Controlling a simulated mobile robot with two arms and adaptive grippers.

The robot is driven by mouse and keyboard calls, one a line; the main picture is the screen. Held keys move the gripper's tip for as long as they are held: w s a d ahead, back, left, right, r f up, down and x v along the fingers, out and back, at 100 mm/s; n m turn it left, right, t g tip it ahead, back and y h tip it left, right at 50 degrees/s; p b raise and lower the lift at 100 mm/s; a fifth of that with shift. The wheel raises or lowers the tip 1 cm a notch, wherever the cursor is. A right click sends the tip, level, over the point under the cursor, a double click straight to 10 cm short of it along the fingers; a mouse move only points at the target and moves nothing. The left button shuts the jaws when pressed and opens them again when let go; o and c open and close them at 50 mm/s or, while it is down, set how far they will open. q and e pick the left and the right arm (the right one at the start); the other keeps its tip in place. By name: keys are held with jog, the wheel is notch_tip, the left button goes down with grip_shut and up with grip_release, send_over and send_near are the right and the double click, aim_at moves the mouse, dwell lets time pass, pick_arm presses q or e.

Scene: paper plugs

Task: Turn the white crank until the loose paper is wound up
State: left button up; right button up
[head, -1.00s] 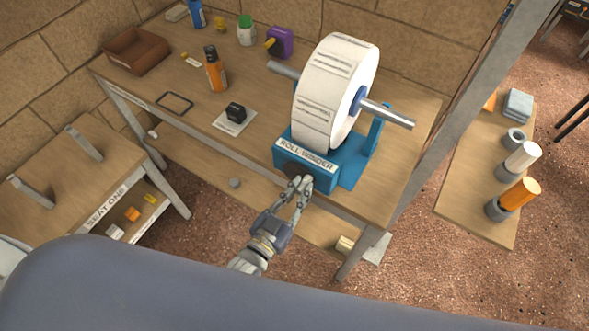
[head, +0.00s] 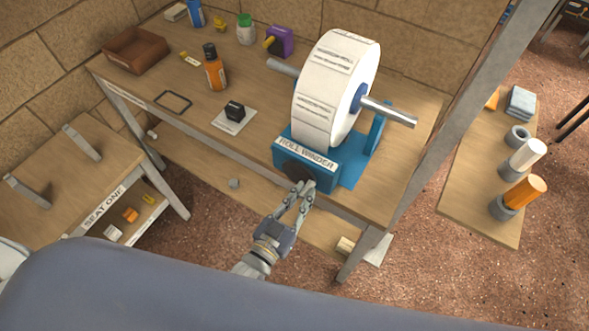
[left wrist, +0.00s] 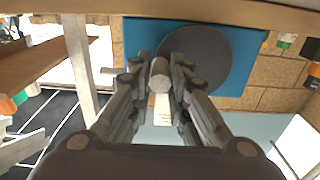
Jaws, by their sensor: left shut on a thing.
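The blue roll winder (head: 322,176) stands on the bench's front edge and carries a large printed white paper roll (head: 322,95). I cannot make out a loose end of paper. A dark disc, the crank wheel (head: 296,171), is on the winder's front; it also shows in the left wrist view (left wrist: 212,62). My left gripper (head: 306,188) is at this disc, its fingers closed around the white crank handle (left wrist: 159,76), whose round end shows between the fingers in the left wrist view. The handle is hidden by the fingers in the head view. My right gripper is not in view.
The wooden bench (head: 215,125) also holds a black stamp (head: 234,110), an orange bottle (head: 214,70) and a brown tray (head: 136,49). A grey post (head: 440,150) rises to the right.

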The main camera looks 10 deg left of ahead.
pick_arm(q)
jog(key=shift+f, duration=0.15)
jog(key=shift+a+f+b, duration=0.1)
jog(key=shift+f+b, duration=0.45)
jog(key=shift+f, duration=0.1)
jog(key=shift+w+a, duration=0.1)
jog(key=shift+a+f+b, duration=0.15)
jog(key=shift+f+b, duration=0.15)
jog(key=shift+f, duration=0.1)
jog(key=shift+w+a+f, duration=0.1)
jog(key=shift+a+f, duration=0.05)
jog(key=shift+o, duration=1.3)
